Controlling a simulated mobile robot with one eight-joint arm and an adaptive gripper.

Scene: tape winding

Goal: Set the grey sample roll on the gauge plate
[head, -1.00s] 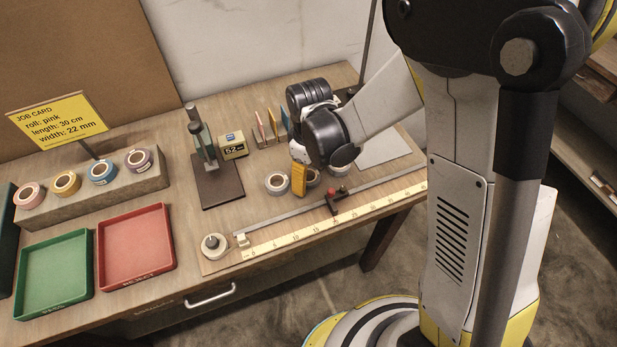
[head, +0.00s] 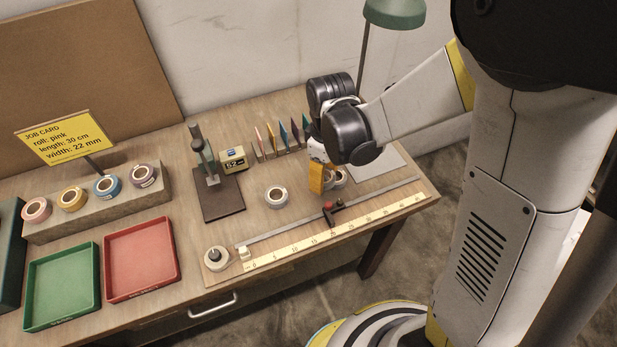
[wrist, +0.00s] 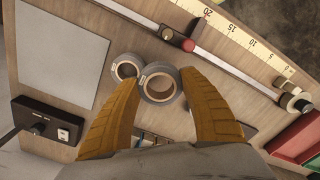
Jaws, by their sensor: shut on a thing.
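My gripper (head: 316,191) has yellow fingers, seen in the head view over the bench, right of the gauge. In the wrist view its fingers (wrist: 184,98) are shut on a grey roll (wrist: 160,86) with a pale core. Whether that roll is clear of the bench I cannot tell. A second, smaller-looking grey roll (wrist: 127,70) is close beside it on the left; in the head view it shows right of the fingers (head: 339,178). Another grey roll (head: 277,196) lies alone left of my gripper. The dark gauge plate (head: 224,205) is empty under its upright gauge post (head: 211,165).
A ruler (head: 330,232) with a red-knobbed slider (head: 329,208) runs along the front. A small display box (head: 233,158) and several coloured cards (head: 285,138) stand behind. Green (head: 62,290) and red (head: 142,258) trays are at left.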

